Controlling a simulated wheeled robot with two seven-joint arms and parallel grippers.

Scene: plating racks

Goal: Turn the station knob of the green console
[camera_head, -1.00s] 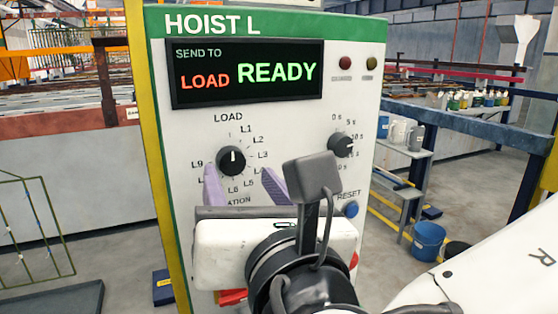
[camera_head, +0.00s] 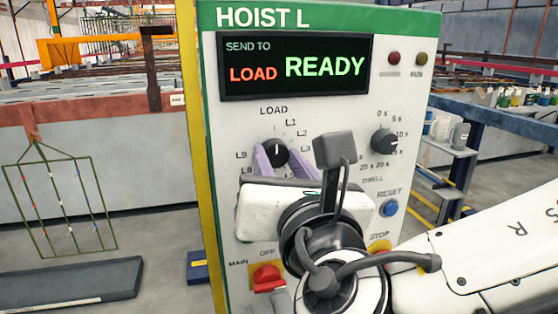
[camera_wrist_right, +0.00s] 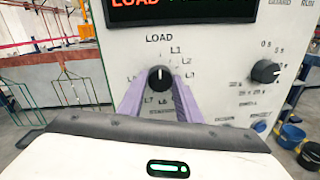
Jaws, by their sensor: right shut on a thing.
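The console (camera_head: 420,110) has a green top band reading HOIST L, and its display (camera_head: 293,66) shows SEND TO, LOAD and READY. The black station knob (camera_head: 276,149) sits in a ring of labels from LOAD through L1, L2 to L9. Its white mark points up toward LOAD. My right gripper (camera_head: 283,160) has its purple fingers shut on the knob, one on each side. In the right wrist view the knob (camera_wrist_right: 159,78) shows between the fingertips (camera_wrist_right: 160,90). The gripper body hides the lower labels in the head view. My left gripper is not in view.
A dwell knob (camera_head: 384,141), a blue RESET button (camera_head: 390,208) and a red main switch (camera_head: 266,278) are on the same panel. A wire rack (camera_head: 60,205) hangs at the left above a dark tray (camera_head: 70,285). Shelves with jugs stand right.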

